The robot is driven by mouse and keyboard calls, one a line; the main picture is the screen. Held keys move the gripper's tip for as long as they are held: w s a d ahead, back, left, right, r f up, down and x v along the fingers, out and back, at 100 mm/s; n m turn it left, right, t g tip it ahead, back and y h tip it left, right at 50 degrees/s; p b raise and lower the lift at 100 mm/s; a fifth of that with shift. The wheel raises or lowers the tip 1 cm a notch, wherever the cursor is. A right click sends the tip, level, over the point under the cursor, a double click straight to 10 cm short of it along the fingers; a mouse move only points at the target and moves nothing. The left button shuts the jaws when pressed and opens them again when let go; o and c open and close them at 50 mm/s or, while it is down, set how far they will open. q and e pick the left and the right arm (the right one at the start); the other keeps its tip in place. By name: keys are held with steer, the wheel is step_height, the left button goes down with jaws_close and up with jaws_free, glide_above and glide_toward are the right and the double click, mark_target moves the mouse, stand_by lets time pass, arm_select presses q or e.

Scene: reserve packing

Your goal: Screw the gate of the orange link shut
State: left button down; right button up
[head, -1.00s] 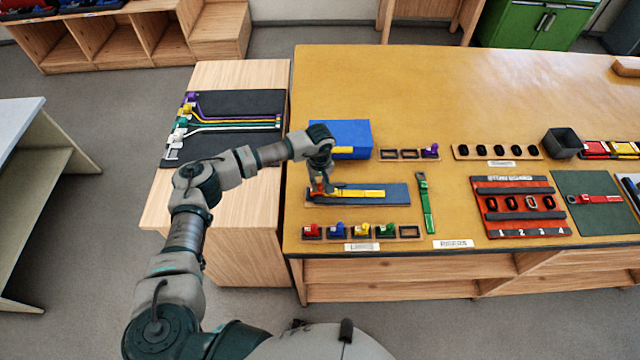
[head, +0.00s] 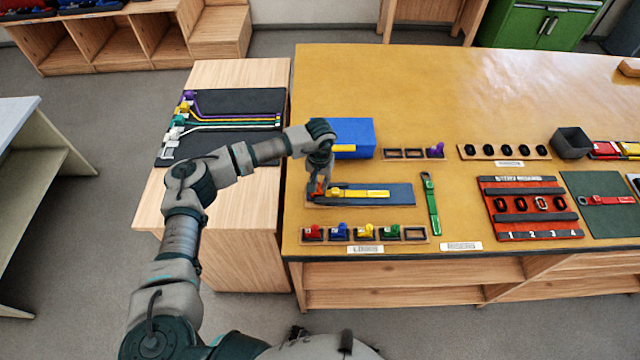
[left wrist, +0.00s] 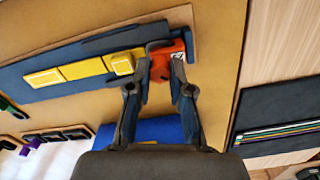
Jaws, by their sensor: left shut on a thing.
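The orange link (left wrist: 164,68) lies at the end of a dark blue board (head: 400,191), beside a yellow strap (head: 362,193). The link also shows small in the head view (head: 319,189), partly covered by my gripper. My left gripper (head: 318,184) points down over the left end of the board. In the left wrist view its two fingers (left wrist: 163,78) are shut on the orange link, one on each side. The link's gate cannot be made out behind the fingers. My right gripper is in neither view.
A blue box (head: 352,134) stands just behind the board. A tray (head: 428,237) with red, blue, yellow and green links lies in front. A green strap (head: 430,205) lies to the right. The table's middle back is clear.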

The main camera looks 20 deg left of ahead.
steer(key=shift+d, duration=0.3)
arm_select(q)
steer(key=shift+f+m+b, duration=0.15)
steer(key=shift+m+b, duration=1.05)
steer(key=shift+m, duration=0.3)
steer(key=m+b, duration=0.2)
steer(key=m, duration=0.1)
steer(key=shift+m+b, duration=0.3)
steer(key=shift+m, duration=0.3)
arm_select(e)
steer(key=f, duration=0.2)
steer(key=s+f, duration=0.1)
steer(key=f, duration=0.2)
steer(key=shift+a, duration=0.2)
arm_select(q)
steer(key=c, duration=1)
jaws_free()
steer(key=shift+o, duration=0.2)
